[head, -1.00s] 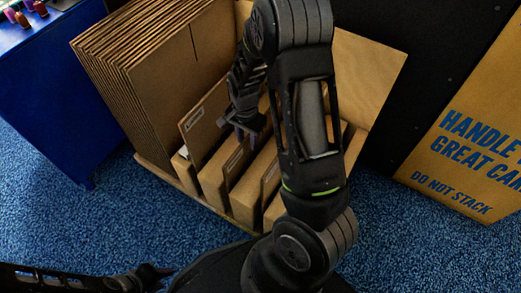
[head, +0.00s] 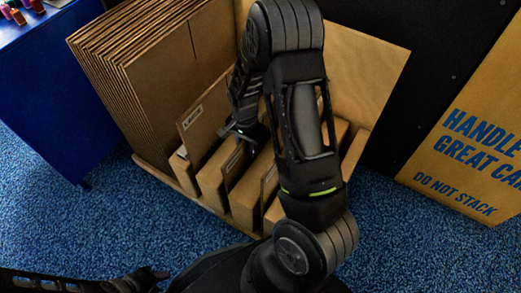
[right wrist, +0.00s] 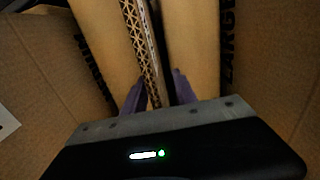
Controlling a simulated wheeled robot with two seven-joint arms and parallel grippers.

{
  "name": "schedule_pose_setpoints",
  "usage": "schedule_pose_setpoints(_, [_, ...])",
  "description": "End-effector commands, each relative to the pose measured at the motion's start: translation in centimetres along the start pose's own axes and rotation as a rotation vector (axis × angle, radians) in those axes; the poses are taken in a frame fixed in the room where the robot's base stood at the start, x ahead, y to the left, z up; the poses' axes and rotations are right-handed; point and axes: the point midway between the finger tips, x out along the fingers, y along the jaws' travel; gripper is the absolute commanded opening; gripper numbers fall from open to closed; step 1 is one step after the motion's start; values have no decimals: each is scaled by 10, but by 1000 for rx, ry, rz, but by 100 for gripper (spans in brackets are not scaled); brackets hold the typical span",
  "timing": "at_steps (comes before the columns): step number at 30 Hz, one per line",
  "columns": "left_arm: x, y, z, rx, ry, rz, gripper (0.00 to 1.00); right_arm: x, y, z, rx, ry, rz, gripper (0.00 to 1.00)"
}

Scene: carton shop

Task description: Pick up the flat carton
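Several flat brown cartons stand on edge in a wooden rack (head: 245,221) with thick dividers. One flat carton (head: 234,167) shows below my right gripper (head: 246,146) in the head view. In the right wrist view, a flat carton's corrugated top edge (right wrist: 146,50) runs between two tan dividers. The purple fingers of my right gripper (right wrist: 158,92) stand apart on either side of that edge, with gaps visible. My forearm hides part of the rack. My left gripper (head: 155,274) is low at the left, away from the rack; its finger opening is unclear.
A tall stack of folded cardboard (head: 160,80) fills the rack's left side. A labelled carton (head: 203,118) stands beside it. A blue cabinet (head: 45,100) is at the left. A printed brown board (head: 470,150) leans at the right. Blue carpet in front is open.

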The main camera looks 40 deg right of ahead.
Motion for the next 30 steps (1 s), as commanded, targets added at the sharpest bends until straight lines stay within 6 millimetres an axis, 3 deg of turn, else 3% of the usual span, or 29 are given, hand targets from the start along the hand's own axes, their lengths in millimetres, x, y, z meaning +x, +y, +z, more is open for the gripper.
schedule_pose_setpoints(2, [0, 0, 0, 0, 0, 0, 36, 0, 0, 0, 0, 0, 0, 33])
schedule_pose_setpoints(14, [0, 0, 0, 0, 0, 0, 36, 0, 0, 0, 0, 0, 0, 0])
schedule_pose_setpoints(30, [0, 0, 0, 0, 0, 0, 36, 0, 0, 0, 0, 0, 0, 0])
